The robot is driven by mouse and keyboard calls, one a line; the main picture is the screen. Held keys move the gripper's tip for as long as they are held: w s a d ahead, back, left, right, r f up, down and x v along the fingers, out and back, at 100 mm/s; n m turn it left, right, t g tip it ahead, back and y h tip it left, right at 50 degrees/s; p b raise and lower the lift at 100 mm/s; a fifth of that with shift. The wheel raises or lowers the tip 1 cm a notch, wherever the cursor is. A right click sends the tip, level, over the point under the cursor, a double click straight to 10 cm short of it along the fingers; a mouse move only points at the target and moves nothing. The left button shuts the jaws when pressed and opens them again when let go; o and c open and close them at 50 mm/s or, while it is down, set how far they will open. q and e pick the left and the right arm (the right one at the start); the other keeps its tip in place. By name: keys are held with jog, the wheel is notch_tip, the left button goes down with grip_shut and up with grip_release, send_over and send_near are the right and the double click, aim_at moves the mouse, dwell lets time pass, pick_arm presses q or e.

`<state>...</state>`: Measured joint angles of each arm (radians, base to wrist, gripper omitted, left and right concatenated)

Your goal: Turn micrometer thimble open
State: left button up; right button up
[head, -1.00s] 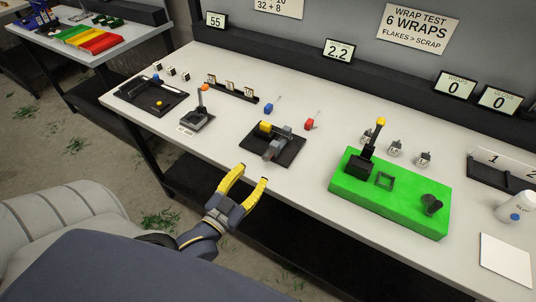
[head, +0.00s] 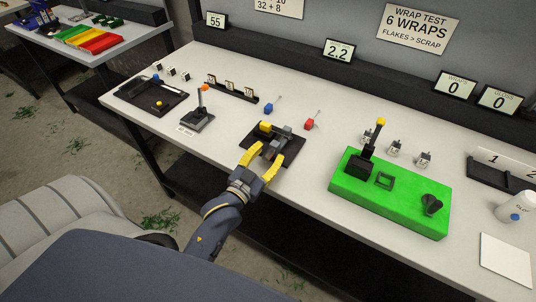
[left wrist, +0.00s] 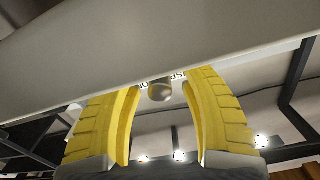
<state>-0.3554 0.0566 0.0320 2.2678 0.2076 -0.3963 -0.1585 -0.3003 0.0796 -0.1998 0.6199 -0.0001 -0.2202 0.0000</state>
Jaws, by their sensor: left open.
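The micrometer (head: 280,138) is a grey device with a yellow block (head: 264,126) on a black base (head: 295,149) near the table's front edge. My left gripper (head: 267,154), with yellow fingers, is open at the near side of the base, its fingertips overlapping the base's front edge in the head view. In the left wrist view a rounded grey knob (left wrist: 159,91), which may be the thimble end, shows between the spread fingers. No contact with it can be made out. The fingers hide part of the base's front. My right gripper is in neither view.
A green fixture (head: 405,205) with a lever stands to the right. A small lever device (head: 197,120) and a black tray (head: 145,97) are to the left. Blue (head: 269,108) and red (head: 309,124) pieces lie behind the base. The white table (head: 330,145) is clear between stations.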

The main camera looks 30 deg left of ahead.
pick_arm(q)
jog(key=shift+c, duration=0.2)
grip_shut()
jog(key=shift+r, duration=0.1)
dwell(0.4)
jog(key=n, duration=0.3)
jog(key=shift+n, duration=0.4)
jog(key=shift+r+n, duration=0.15)
jog(key=shift+n, duration=1.45)
jog(key=shift+a+n, duration=0.1)
jog(key=shift+n, duration=0.2)
jog(key=shift+o, duration=0.2)
grip_release()
jog(key=shift+f, duration=0.2)
